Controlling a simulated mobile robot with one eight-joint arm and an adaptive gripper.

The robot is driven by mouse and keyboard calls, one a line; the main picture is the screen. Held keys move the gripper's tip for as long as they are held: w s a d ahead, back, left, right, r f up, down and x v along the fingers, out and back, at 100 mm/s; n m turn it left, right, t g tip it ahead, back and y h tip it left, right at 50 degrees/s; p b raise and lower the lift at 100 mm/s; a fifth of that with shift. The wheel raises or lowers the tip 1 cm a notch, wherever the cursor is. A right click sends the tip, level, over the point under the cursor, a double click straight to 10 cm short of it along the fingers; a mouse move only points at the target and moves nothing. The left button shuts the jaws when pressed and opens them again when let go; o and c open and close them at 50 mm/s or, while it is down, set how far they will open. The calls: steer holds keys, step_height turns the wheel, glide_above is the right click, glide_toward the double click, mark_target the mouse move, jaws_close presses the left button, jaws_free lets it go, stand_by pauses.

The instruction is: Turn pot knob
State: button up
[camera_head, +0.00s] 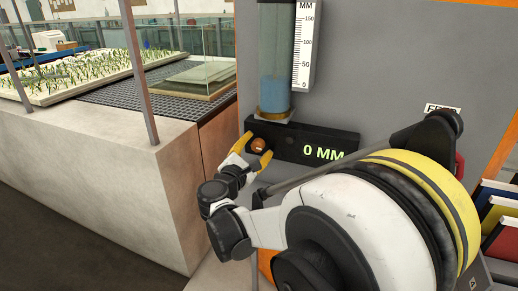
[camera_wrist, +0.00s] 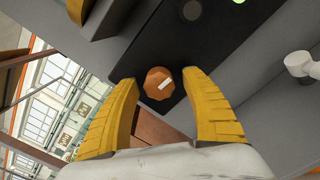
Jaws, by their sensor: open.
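The pot knob (camera_head: 258,145) is a small orange-brown faceted knob on the left end of a black control box (camera_head: 285,143). In the wrist view my gripper (camera_wrist: 157,82) shows a gap on both sides of the knob. Whether a finger touches it cannot be told. The box's green display (camera_head: 323,153) reads 0 MM.
A clear cylinder (camera_head: 274,60) with blue liquid stands above the box, beside a white MM scale (camera_head: 303,45). A concrete flume wall (camera_head: 110,190) lies left, with a glass tank (camera_head: 195,70) on top. Books (camera_head: 498,215) stand at the right.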

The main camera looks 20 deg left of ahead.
steer(key=shift+w, duration=0.35)
steer(key=c, duration=1.2)
steer(key=m, duration=0.5)
steer(key=shift+r, duration=0.1)
steer(key=o, duration=1.2)
steer(key=shift+s, duration=0.15)
